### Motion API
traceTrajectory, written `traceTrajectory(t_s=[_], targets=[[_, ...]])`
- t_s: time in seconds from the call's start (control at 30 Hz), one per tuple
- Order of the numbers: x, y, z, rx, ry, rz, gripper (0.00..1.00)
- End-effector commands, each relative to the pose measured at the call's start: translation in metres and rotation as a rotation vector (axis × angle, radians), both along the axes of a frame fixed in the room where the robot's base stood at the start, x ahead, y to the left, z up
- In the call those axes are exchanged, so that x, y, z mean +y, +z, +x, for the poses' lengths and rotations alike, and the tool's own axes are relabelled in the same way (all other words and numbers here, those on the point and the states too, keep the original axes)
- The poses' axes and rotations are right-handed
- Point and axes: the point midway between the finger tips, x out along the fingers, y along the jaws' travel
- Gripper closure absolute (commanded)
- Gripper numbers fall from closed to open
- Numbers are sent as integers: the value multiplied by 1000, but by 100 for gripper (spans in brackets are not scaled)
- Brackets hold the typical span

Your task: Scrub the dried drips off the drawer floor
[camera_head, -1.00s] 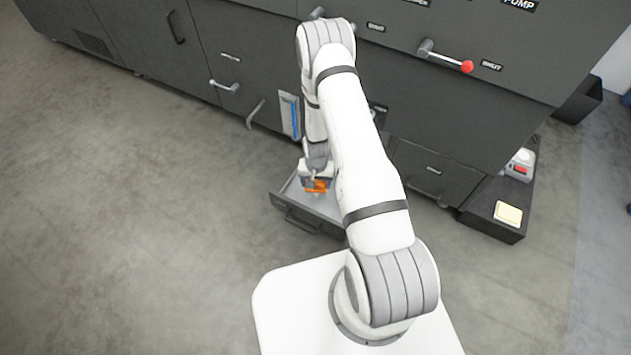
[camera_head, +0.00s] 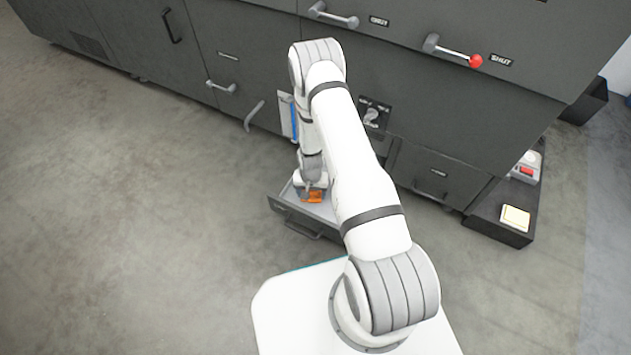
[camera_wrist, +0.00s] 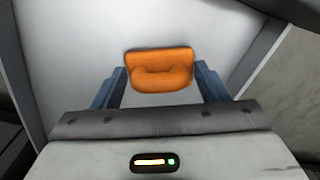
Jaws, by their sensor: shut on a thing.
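The open drawer (camera_head: 287,207) is low in the dark cabinet. Its pale floor (camera_wrist: 75,50) fills much of the wrist view, and no drips can be made out on the part that shows. My gripper (camera_head: 312,191) is inside the drawer, pointing down. It is shut on an orange block-like scrubber (camera_wrist: 160,68), held between the two blue fingers. The scrubber also shows in the head view (camera_head: 313,197). Whether it touches the floor I cannot tell. My arm hides the drawer's right part.
A low dark ledge (camera_head: 490,228) at the right holds a cream pad (camera_head: 515,218) and a white item with a red part (camera_head: 526,166). The concrete floor at left is clear.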

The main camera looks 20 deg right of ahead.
Motion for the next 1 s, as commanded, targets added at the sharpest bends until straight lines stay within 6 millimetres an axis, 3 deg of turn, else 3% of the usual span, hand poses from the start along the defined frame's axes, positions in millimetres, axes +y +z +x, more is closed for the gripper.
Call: traceTrajectory(t_s=[0.2, 0.63, 0.77, 1.0], targets=[[13, 1, 3, 0, 1, -1, 51], [-14, -2, -4, 0, 2, 0, 51], [-16, 21, -3, -3, 1, 0, 51], [-16, 40, -4, 0, -1, 0, 51]])
